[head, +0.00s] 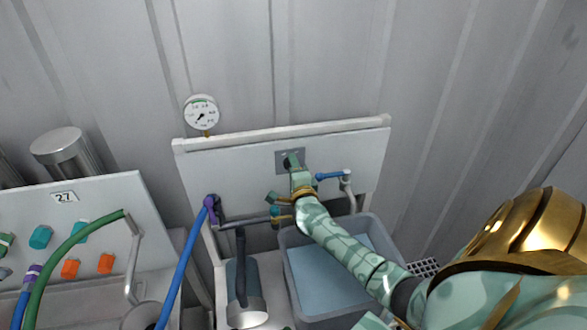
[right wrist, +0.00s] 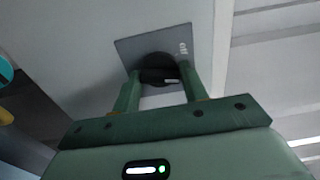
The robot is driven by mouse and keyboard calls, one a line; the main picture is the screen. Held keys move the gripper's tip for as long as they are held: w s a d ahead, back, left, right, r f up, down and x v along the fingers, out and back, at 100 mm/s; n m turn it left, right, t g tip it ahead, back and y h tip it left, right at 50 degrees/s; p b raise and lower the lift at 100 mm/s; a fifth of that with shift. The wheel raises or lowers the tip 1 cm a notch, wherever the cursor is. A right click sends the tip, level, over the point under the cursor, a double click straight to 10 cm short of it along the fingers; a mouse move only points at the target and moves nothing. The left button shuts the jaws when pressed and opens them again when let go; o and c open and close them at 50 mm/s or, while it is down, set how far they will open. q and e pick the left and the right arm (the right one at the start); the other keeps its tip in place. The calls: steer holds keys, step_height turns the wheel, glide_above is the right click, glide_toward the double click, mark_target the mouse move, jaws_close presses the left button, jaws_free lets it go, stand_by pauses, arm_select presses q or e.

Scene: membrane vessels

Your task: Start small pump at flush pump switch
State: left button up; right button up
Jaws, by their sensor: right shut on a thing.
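The flush pump switch is a dark round knob (right wrist: 158,66) on a square grey plate (right wrist: 128,46), fixed to a pale upright panel. A small white marking shows on the plate beside the knob; I cannot read it surely. In the head view the plate (head: 281,155) shows behind my right gripper (head: 291,163), which hides most of the knob. In the right wrist view my right gripper (right wrist: 160,88) has one finger on each side of the knob and is shut on it. My left gripper is in neither view.
A grey tub (head: 293,277) stands below the panel. A round gauge (head: 201,112) is at the panel's upper left. A blue-handled valve (head: 329,176) is close right of my gripper. A blue hose (head: 182,265) and a green hose (head: 62,248) run at the left.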

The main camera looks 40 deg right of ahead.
steer(key=shift+m, duration=1.5)
steer(key=o, duration=0.9)
steer(key=p+v, duration=0.2)
steer(key=v, duration=1.4)
steer(key=shift+s, duration=0.15)
